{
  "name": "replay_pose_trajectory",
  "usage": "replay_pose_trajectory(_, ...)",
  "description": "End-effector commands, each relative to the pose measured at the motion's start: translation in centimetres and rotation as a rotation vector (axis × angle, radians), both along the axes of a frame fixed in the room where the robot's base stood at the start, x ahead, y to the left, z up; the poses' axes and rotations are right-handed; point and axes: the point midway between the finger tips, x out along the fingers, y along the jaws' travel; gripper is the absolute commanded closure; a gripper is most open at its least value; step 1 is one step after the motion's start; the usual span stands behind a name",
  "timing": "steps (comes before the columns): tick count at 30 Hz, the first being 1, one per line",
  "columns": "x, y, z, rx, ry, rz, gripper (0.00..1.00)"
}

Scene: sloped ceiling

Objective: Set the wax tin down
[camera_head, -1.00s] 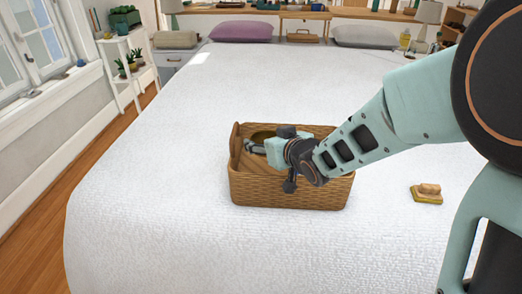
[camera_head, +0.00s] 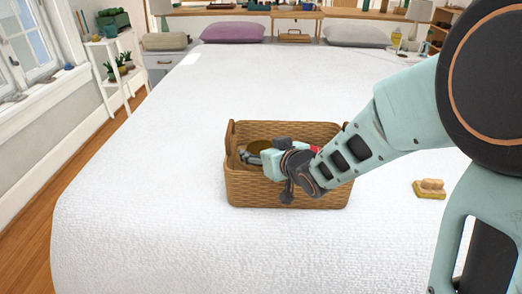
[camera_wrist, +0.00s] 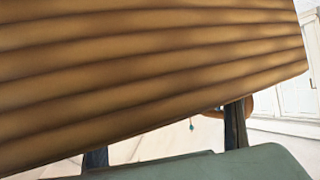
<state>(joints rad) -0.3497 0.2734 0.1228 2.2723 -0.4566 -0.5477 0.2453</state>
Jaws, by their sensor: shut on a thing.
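My gripper (camera_head: 248,156) is shut on the wax tin (camera_head: 255,146), a round brownish thing at the left part of the basket's opening in the head view. The woven basket (camera_head: 285,194) stands on the bed under my gripper. My wrist hides part of its inside, and I cannot tell whether the tin touches the basket.
The white bed (camera_head: 150,170) is wide and mostly clear around the basket. A small red thing (camera_head: 315,149) shows beside my wrist at the basket's right part. A wood-backed brush (camera_head: 430,188) lies on the bed to the right. Pillows (camera_head: 233,32) lie at the far end.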

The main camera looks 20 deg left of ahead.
Motion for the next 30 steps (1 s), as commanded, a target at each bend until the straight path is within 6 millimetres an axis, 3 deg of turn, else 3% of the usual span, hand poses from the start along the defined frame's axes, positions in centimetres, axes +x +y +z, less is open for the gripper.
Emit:
replay_pose_trajectory(7, 0.0, 0.0, -0.4, 0.001, -0.001, 0.0, 0.7)
replay_pose_trajectory(8, 0.0, 0.0, -0.5, 0.0, 0.0, 0.0, 0.37)
replay_pose_trajectory(12, 0.0, 0.0, -0.5, 0.0, 0.0, 0.0, 0.22)
replay_pose_trajectory(21, 0.0, 0.0, -0.4, 0.0, 0.0, 0.0, 0.21)
replay_pose_trajectory(28, 0.0, 0.1, 1.3, 0.0, 0.0, 0.001, 0.21)
replay_pose_trajectory(30, 0.0, 0.1, 1.0, 0.0, 0.0, 0.0, 0.21)
